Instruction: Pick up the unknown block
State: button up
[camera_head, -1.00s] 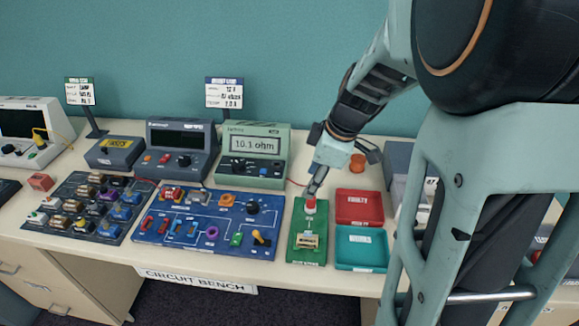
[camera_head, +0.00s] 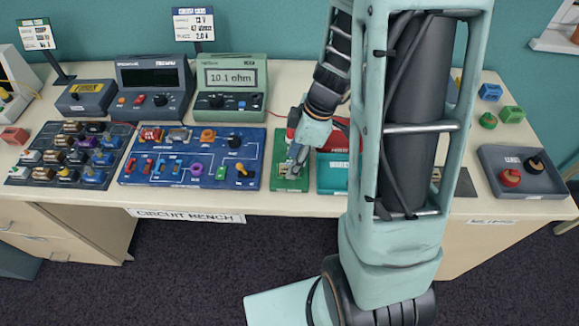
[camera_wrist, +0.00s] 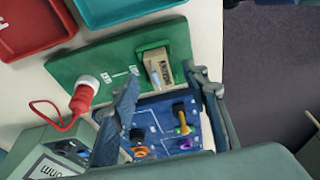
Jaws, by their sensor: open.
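The unknown block (camera_wrist: 158,72) is a small beige block with a dark-lettered label, seated in a green holder on the green board (camera_wrist: 100,62) in the wrist view. The board also shows in the head view (camera_head: 290,186), where my gripper (camera_head: 294,163) is over it and hides most of the block. In the wrist view my gripper (camera_wrist: 164,82) is open, pointing at the block, with one finger to each side of it in the picture. The jaws hold nothing. The gap between fingertips and block cannot be judged.
A red plug (camera_wrist: 82,98) with a cable stands on the board beside the block. A red tray (camera_wrist: 30,28) and a teal tray (camera_head: 330,180) lie close by. The blue circuit board (camera_head: 190,158) and the ohm meter (camera_head: 231,88), reading 10.1, are to the left.

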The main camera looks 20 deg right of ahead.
jog(key=shift+x, duration=1.15)
jog(key=shift+c, duration=0.4)
grip_shut()
jog(key=shift+r, duration=0.1)
